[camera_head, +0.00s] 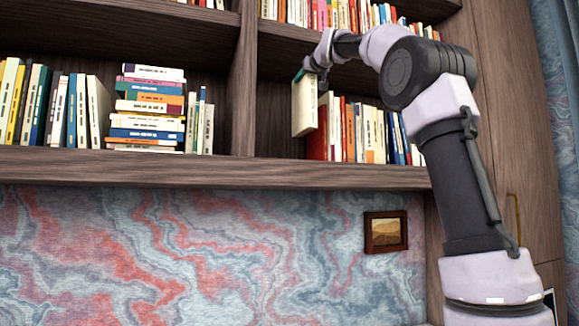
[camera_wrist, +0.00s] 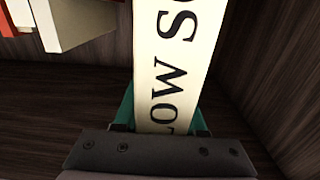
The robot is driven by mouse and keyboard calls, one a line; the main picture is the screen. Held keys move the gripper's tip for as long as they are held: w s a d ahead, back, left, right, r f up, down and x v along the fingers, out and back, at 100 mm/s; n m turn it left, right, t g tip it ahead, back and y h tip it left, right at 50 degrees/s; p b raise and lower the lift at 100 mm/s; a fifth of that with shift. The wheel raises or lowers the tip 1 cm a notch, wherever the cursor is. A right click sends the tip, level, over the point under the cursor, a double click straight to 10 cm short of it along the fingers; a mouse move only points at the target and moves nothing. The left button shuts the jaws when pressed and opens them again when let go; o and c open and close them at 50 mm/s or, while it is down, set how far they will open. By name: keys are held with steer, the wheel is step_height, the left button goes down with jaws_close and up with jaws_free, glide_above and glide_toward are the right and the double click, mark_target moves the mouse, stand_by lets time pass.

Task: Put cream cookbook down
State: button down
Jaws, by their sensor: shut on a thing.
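The cream cookbook (camera_head: 305,106) hangs upright from my gripper (camera_head: 311,74) in the head view, in the right-hand shelf compartment. It is just left of the row of standing books. In the wrist view the cream cookbook (camera_wrist: 176,60) shows its spine with large dark letters, between the green fingertips of my gripper (camera_wrist: 160,118). The gripper is shut on its top end.
A red book (camera_head: 318,140) and several other books stand close on the right. The wooden divider (camera_head: 243,85) is on the left, with a narrow free gap before the cookbook. Left of the divider are stacked books (camera_head: 147,108). The shelf board (camera_head: 200,168) runs below.

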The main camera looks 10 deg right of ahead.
mark_target(304, 102)
steer(key=shift+w+a+f, duration=0.1)
steer(key=shift+w+f, duration=0.1)
steer(key=shift+f, duration=1.5)
steer(key=shift+w+a+f, duration=0.1)
steer(key=shift+w+f, duration=0.05)
steer(key=shift+f, duration=1.5)
steer(key=shift+w+a+f, duration=0.1)
steer(key=shift+w+f, duration=0.1)
steer(key=shift+f, duration=1.65)
steer(key=shift+c, duration=2.4)
jaws_free()
